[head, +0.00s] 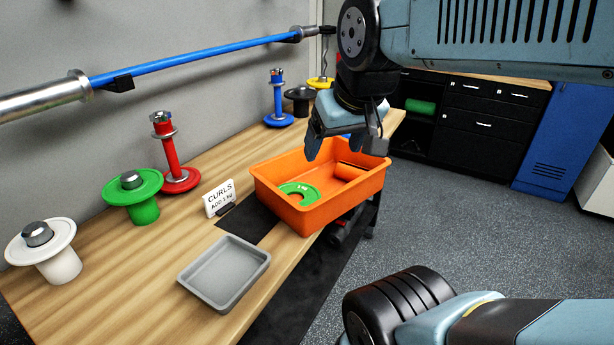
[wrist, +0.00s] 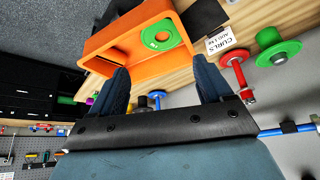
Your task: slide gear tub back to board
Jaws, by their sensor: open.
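The orange gear tub (head: 335,207) stands on the wooden bench, and its near right side seems to jut past the front edge. A green 1 kg disc (head: 298,191) and an orange cylinder (head: 350,171) lie inside it. My gripper (head: 342,154) is open above the tub's far end, fingers pointing down; contact with the rim cannot be told. In the wrist view the tub (wrist: 135,20) shows beyond my open fingers (wrist: 160,67), with nothing between them.
A grey tray (head: 226,272) lies at the near edge. Red (head: 171,155), green (head: 131,197) and white (head: 42,250) weight stands line the back. A blue bar (head: 190,58) hangs above.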

